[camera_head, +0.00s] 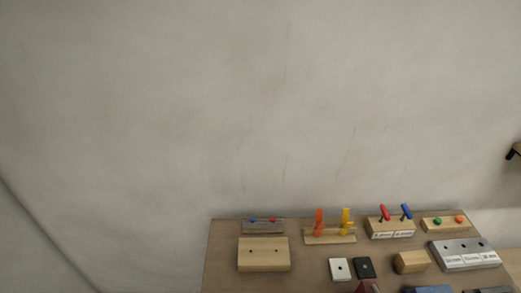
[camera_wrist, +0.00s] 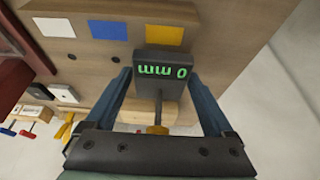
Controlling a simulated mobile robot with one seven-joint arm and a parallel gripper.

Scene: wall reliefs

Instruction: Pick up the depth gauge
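The depth gauge (camera_wrist: 165,66) shows in the wrist view as a dark box with an upside-down green "0 mm" reading. A dark stem runs from it to a brass-coloured part (camera_wrist: 157,130) near my gripper's body. My gripper (camera_wrist: 158,76) is open, with one blue finger on each side of the gauge. Gaps show between the fingers and the gauge box. I cannot make out the gauge or my gripper in the head view.
In the wrist view, a wooden surface bears white, yellow and blue squares (camera_wrist: 165,36). In the head view, the table (camera_head: 222,275) carries a plain two-hole wooden block (camera_head: 264,262), coloured-handled tools (camera_head: 385,212) on stands and a grey metal block (camera_head: 464,246). A pale wall stands behind.

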